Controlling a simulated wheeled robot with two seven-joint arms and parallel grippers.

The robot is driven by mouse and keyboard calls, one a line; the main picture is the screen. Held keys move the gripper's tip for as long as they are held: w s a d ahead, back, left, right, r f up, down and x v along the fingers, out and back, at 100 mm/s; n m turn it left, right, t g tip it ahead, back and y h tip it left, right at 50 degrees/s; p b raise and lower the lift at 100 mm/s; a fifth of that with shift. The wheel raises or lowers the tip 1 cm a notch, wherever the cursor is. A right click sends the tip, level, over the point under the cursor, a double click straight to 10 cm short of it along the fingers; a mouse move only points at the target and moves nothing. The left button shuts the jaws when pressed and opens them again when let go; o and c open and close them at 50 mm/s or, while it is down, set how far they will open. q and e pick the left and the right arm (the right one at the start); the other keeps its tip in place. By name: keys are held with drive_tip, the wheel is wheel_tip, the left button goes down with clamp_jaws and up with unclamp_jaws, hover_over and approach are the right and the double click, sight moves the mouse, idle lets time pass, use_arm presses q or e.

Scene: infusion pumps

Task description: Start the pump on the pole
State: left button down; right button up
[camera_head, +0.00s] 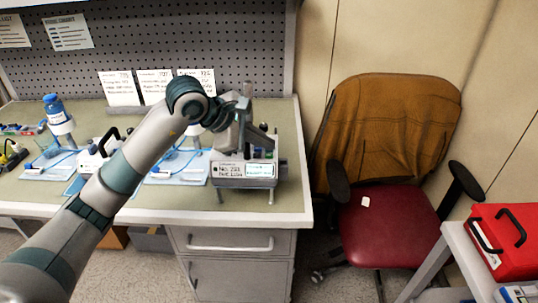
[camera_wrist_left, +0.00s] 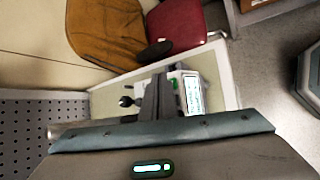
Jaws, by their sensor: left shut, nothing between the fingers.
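A grey pump (camera_head: 245,183) with a handwritten label and a small lit screen (camera_head: 259,170) stands at the right end of the bench. In the left wrist view, its lit screen (camera_wrist_left: 193,95) and a green button (camera_wrist_left: 174,84) show beside the fingers. My left gripper (camera_head: 241,138) is shut and empty, over the top of this pump; I cannot tell whether it touches. The gripper (camera_wrist_left: 157,97) hides part of the pump in the wrist view. I cannot make out a pole clearly in either view. My right gripper is not in view.
Blue trays with tubing lie mid-bench. A red chair (camera_head: 385,222) stands right of the bench, and a red case (camera_head: 507,240) sits farther right.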

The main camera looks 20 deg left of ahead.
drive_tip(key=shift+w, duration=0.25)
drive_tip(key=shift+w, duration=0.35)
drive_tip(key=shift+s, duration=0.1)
use_arm(q)
drive_tip(key=shift+f+b, duration=0.4)
drive_tip(key=shift+b, duration=0.25)
drive_tip(key=shift+a, duration=0.1)
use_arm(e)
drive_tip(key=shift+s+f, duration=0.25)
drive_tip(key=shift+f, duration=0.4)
use_arm(q)
drive_tip(key=shift+s, duration=0.1)
